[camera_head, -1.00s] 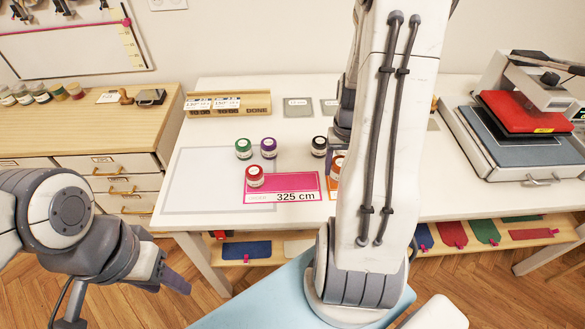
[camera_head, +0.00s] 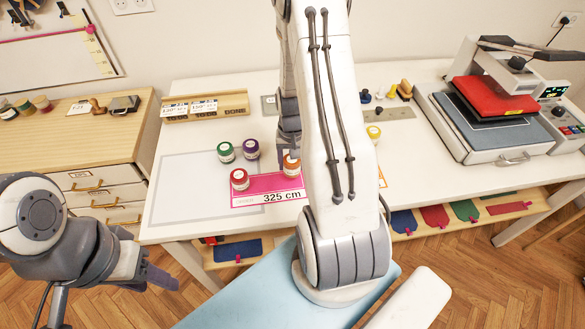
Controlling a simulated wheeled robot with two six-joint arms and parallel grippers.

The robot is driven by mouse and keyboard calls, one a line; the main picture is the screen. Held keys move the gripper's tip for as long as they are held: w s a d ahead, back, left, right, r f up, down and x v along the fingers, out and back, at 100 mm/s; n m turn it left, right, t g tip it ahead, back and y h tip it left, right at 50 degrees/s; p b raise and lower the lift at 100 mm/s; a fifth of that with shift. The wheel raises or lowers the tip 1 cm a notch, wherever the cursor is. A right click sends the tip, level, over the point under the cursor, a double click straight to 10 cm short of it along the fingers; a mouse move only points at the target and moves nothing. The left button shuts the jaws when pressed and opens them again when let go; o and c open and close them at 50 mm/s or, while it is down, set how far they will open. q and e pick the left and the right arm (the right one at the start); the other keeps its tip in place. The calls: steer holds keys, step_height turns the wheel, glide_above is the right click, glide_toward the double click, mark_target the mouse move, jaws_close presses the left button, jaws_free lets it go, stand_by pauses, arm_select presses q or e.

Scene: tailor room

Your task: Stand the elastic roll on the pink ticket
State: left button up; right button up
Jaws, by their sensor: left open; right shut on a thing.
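The pink ticket (camera_head: 247,199), marked 325 cm, lies on the white table. A red-topped roll (camera_head: 240,180) stands on its left part. An orange-topped roll (camera_head: 291,166) is at the ticket's upper right, under my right gripper (camera_head: 289,152). That gripper is shut on this roll and partly hidden behind my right arm. Whether the roll touches the ticket I cannot tell. Which roll is the elastic one is not readable. My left gripper (camera_head: 163,279) is open and empty, low at the left, in front of the table.
Green (camera_head: 226,153) and purple (camera_head: 251,149) rolls stand just behind the ticket. A yellow roll (camera_head: 374,133) stands right of my arm. A wooden rack (camera_head: 205,106) is at the back, a heat press (camera_head: 500,125) at the right. The table's left part is clear.

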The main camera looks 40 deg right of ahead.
mark_target(292, 171)
step_height(292, 171, down, 3)
steer(key=shift+s+f+p, duration=0.1)
steer(key=shift+p, duration=0.4)
steer(key=shift+f, duration=0.25)
steer(key=shift+f, duration=0.15)
steer(key=o, duration=1.4)
steer(key=shift+c, duration=0.2)
